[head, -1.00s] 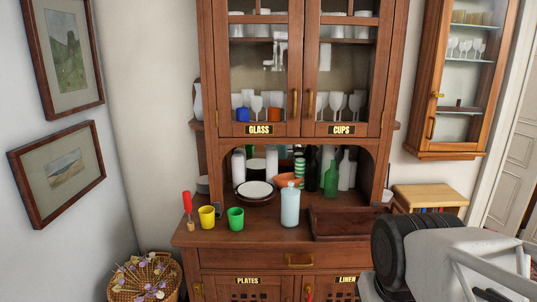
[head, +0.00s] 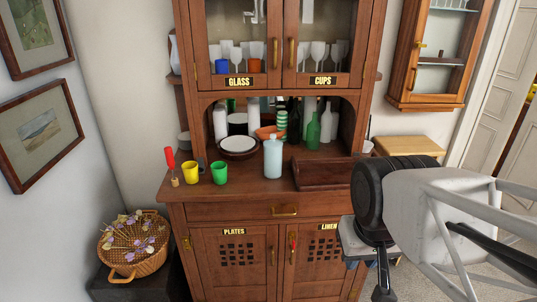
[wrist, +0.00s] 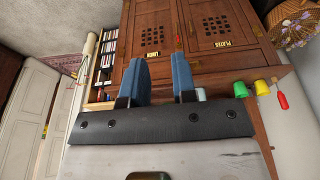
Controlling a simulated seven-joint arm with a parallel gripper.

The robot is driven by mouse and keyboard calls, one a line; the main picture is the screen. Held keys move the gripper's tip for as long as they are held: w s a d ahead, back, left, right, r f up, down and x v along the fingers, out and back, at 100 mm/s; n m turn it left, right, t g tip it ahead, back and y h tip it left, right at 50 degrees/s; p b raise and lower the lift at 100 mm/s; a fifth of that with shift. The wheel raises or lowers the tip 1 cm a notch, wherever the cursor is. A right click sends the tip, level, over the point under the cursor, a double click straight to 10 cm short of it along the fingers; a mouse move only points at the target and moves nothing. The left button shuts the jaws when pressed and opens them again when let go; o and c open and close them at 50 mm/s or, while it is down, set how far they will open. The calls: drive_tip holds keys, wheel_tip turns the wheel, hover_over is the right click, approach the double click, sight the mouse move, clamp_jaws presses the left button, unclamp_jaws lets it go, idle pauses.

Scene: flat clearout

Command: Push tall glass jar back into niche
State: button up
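The tall glass jar (head: 272,158) is pale blue and stands upright on the cabinet counter, in front of the arched niche (head: 349,112). A small pale blue piece beside my right finger in the wrist view (wrist: 200,94) may be this jar, mostly hidden. My gripper (wrist: 160,77) has its two blue fingers apart with nothing between them. In the head view it is low at the right, in front of the cabinet, apart from the jar.
Plates (head: 238,146), an orange bowl (head: 268,133) and a green bottle (head: 313,131) stand behind the jar. A green cup (head: 220,173), yellow cup (head: 190,172) and red-topped item (head: 171,160) are left. A wooden tray (head: 322,175) lies right.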

idle(0.3)
drive_tip(key=shift+w, duration=0.25)
clamp_jaws()
drive_tip(key=w+a+f+m+t, duration=0.3)
drive_tip(key=w+f+m+t, duration=0.2)
drive_tip(key=w, duration=0.7)
drive_tip(key=w+a+f+m+t, duration=0.4)
drive_tip(key=w+m, duration=0.3)
drive_tip(key=w, duration=0.6)
drive_tip(key=w+a+f+m+t, duration=0.3)
drive_tip(key=w+f+m+t, duration=0.2)
drive_tip(key=w, duration=0.7)
drive_tip(key=shift+w+a+f+m+t, duration=0.15)
drive_tip(key=shift+a+f+m+t, duration=0.2)
drive_tip(key=shift+t, duration=0.35)
drive_tip(key=shift+d, duration=0.1)
